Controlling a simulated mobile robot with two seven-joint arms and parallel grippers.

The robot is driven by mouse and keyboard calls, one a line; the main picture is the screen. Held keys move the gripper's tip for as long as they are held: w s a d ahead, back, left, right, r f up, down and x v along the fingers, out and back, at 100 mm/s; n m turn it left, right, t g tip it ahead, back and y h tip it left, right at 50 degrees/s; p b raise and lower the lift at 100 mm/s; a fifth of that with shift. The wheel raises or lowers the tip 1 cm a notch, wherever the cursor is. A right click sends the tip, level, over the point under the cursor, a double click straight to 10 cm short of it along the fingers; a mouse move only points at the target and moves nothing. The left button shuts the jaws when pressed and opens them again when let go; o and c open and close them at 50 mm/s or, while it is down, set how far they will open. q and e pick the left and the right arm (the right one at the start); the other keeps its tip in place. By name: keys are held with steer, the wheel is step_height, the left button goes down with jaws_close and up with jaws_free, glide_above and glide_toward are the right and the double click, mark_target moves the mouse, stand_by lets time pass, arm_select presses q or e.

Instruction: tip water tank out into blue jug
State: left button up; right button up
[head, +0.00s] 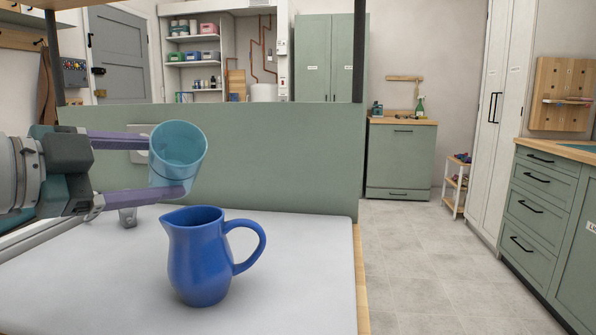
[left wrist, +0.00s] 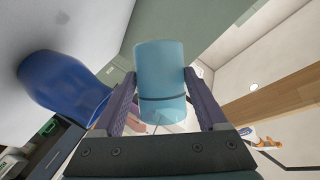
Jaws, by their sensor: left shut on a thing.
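The water tank (head: 178,152) is a translucent light-blue cup-like vessel, held near upright with a slight tilt in the head view. My left gripper (head: 172,166) is shut on it, with one purple finger on each side. The tank is above and slightly left of the blue jug (head: 200,262), apart from it. The jug stands upright on the white tabletop, spout to the left and handle to the right. In the left wrist view the tank (left wrist: 160,85) sits between the fingers, and the jug (left wrist: 62,82) is at the left. I cannot tell the water level. My right gripper is not in view.
The white tabletop (head: 300,265) is clear right of the jug. A green panel (head: 290,150) rises behind it. A small grey object (head: 127,217) stands at the table's back left. Open floor (head: 430,270) and green cabinets (head: 545,215) lie to the right.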

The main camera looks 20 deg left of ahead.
arm_select(q)
steer(key=shift+a+r+n+g+p, duration=0.15)
steer(key=shift+r+n+g+p, duration=0.45)
steer(key=shift+n+p, duration=0.5)
steer(key=shift+n+h, duration=0.4)
steer(key=shift+n, duration=0.1)
steer(key=f+b, duration=0.4)
steer(key=f, duration=0.1)
steer(key=f+b, duration=0.2)
steer(key=b, duration=0.1)
steer(key=shift+w+a+f, duration=0.15)
steer(key=shift+w+a, duration=0.2)
steer(key=shift+a, duration=0.05)
steer(key=shift+w+a+n+g, duration=0.2)
steer(key=shift+a+n+g, duration=0.15)
steer(key=shift+n+g, duration=0.05)
steer(key=shift+w+a+f+n+g+h+b, duration=0.25)
steer(key=shift+w+a+n+g+h+b, duration=0.25)
steer(key=shift+n+b, duration=0.3)
steer(key=shift+w+a+f+n+g+h, duration=0.1)
steer(key=shift+a+f+n+g+h, duration=0.2)
steer(key=shift+n+h, duration=0.35)
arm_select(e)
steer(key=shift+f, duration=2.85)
arm_select(q)
steer(key=shift+r, duration=0.1)
